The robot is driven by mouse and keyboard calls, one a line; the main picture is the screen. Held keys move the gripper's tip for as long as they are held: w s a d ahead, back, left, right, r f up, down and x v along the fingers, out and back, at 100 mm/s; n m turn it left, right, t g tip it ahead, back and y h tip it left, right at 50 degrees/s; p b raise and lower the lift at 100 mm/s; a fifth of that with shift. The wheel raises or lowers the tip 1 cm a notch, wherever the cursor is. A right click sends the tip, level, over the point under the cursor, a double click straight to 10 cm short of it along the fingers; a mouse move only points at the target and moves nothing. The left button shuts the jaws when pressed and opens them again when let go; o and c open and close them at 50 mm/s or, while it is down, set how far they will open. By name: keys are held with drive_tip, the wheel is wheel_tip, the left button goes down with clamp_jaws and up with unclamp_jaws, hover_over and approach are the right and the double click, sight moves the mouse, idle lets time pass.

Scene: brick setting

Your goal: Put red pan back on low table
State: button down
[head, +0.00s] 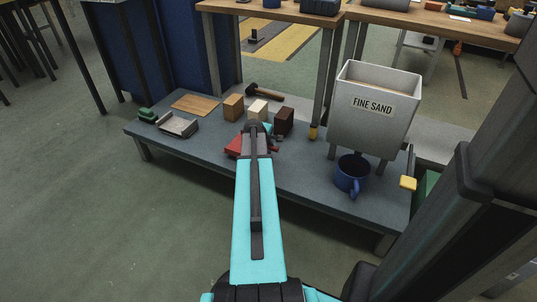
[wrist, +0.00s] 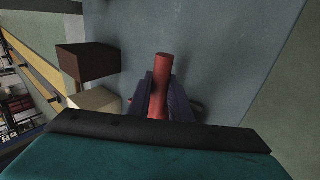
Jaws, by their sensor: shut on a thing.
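The red pan (head: 234,147) shows in the head view at the middle of the low table (head: 305,187), partly covered by my arm. In the wrist view my gripper (wrist: 160,98) is shut on the pan's red handle (wrist: 162,66), with a dark finger on each side of it. The pan's body is mostly hidden in the wrist view. The pan is over the grey tabletop; I cannot tell whether it touches it.
Near the pan stand an orange-brown block (head: 233,107), a cream block (head: 257,108), a dark brown block (head: 284,120) and a hammer (head: 264,92). A metal dustpan (head: 179,126) is left. The fine sand hopper (head: 372,115) and blue mug (head: 351,174) stand right. The table's front middle is clear.

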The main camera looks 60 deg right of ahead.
drive_tip(key=shift+f+b, duration=0.95)
drive_tip(key=shift+f, duration=0.8)
drive_tip(key=c, duration=1.6)
unclamp_jaws()
drive_tip(key=shift+r, duration=0.1)
drive_tip(key=p+v, duration=0.4)
drive_tip(key=v, duration=0.8)
